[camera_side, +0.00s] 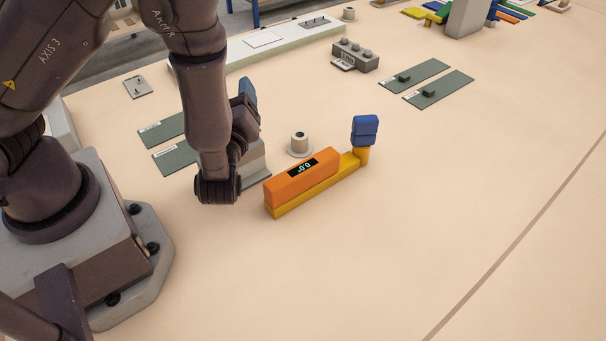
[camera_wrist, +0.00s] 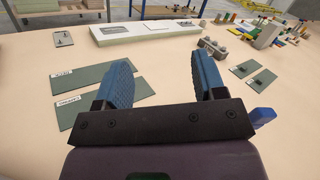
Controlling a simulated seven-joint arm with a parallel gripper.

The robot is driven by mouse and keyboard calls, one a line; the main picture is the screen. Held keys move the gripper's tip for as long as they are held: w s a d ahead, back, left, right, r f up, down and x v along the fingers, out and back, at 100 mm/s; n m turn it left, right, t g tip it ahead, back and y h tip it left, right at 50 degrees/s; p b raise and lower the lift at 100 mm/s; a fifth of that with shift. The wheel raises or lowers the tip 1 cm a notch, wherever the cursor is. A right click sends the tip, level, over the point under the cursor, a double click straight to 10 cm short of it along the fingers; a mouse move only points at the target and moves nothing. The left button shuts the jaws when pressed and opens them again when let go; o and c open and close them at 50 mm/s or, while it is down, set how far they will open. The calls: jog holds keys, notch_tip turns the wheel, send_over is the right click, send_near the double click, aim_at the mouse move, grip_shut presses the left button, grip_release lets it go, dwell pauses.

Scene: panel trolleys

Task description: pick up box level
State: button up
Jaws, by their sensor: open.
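The box level is an orange bar (camera_side: 302,178) with a small dark display. It lies along a yellow base (camera_side: 348,161) whose far right end rises to a blue block (camera_side: 365,130). My gripper (camera_side: 248,92) is to the left of and behind the level in the side view, mostly hidden by my own arm, with one blue finger showing. In the wrist view my gripper (camera_wrist: 163,82) has its two blue fingers spread apart, with nothing between them. A blue piece (camera_wrist: 263,116), probably that block, shows right of the gripper there; the orange bar is out of sight.
A grey round knob (camera_side: 299,143) stands close behind the level. Green plates (camera_side: 438,88) and a grey block with studs (camera_side: 355,55) lie farther back. A long pale panel (camera_side: 265,50) crosses the back. The table right and front of the level is clear.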

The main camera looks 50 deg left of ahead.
aim_at(283, 178)
jog(key=d+f+m+t+h, duration=0.2)
jog(key=d+f+m+h, duration=0.1)
jog(key=f+m+h, duration=0.1)
jog(key=s+d+f+m+t+h, duration=0.1)
jog(key=d+f+m+t+h, duration=0.1)
jog(key=f+m+h, duration=0.3)
jog(key=d+f+m+t+h, duration=0.3)
jog(key=d+f+m+h, duration=0.1)
jog(key=m+h, duration=0.2)
jog(key=shift+s+d+f+m+h, duration=0.15)
jog(key=shift+d+f+m+h, duration=0.2)
jog(key=shift+h, duration=0.15)
jog(key=shift+w, duration=2.45)
jog(key=shift+c, duration=0.5)
jog(key=c, duration=1)
grip_shut()
